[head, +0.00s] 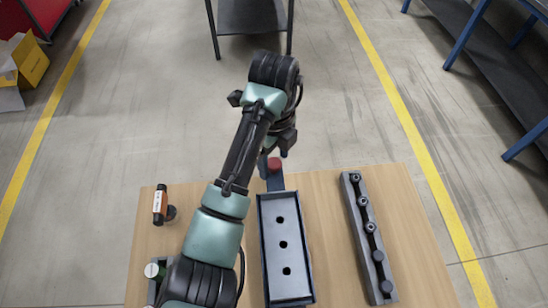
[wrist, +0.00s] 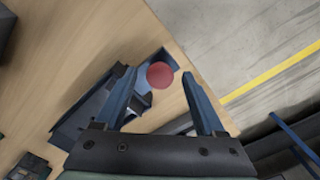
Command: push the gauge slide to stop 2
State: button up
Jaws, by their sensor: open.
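A red round knob (head: 274,164) sits at the far end of a narrow blue strip (head: 275,182) that runs into a dark tray (head: 264,235) with three holes in its floor. No stop numbers can be read, and I cannot tell for sure which part is the gauge slide. My gripper (head: 276,157) is open at the knob. In the wrist view the red knob (wrist: 160,75) shows between the open fingers (wrist: 157,78). I cannot tell whether either finger touches it.
A dark rail (head: 350,202) with several studs lies on the right of the wooden table (head: 330,230). Beyond the table's far edge is open floor (head: 170,110).

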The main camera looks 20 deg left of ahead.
jog(key=shift+c, duration=0.4)
grip_shut()
dwell(0.9)
